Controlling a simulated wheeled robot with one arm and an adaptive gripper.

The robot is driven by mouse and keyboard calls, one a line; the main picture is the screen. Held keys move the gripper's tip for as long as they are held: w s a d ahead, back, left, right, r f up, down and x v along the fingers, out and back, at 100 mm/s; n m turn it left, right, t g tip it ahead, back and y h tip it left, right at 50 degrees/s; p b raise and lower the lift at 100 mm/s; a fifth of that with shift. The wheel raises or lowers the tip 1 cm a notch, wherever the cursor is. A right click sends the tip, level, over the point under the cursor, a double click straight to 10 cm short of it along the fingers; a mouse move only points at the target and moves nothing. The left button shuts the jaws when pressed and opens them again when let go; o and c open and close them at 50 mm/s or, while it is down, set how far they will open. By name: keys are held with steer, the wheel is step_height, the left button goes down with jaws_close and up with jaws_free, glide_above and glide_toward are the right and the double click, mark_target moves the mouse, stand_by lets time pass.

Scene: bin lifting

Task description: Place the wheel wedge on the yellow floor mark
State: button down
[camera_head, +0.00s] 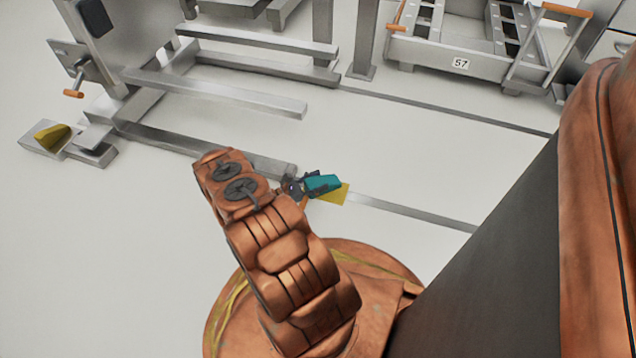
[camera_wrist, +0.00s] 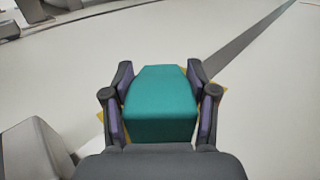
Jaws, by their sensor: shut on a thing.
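The wheel wedge is a teal block (camera_head: 323,183) held at the end of my arm, and it fills the middle of the wrist view (camera_wrist: 160,103). My gripper (camera_head: 297,190) is shut on it, with one dark finger on each side in the wrist view (camera_wrist: 160,100). The yellow floor mark (camera_head: 333,195) shows under and beside the wedge, partly hidden by it. Small yellow bits of the mark show around the fingers in the wrist view (camera_wrist: 213,90). I cannot tell whether the wedge touches the floor.
A grey metal frame with long floor bars (camera_head: 215,92) stands left and behind; one bar (camera_head: 200,143) ends close to my gripper. A floor strip (camera_head: 410,212) runs right from the mark. A bin marked 57 (camera_head: 460,63) stands at the back. A yellow wedge-shaped piece (camera_head: 52,137) is far left.

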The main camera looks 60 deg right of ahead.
steer(key=c, duration=0.6)
jaws_free()
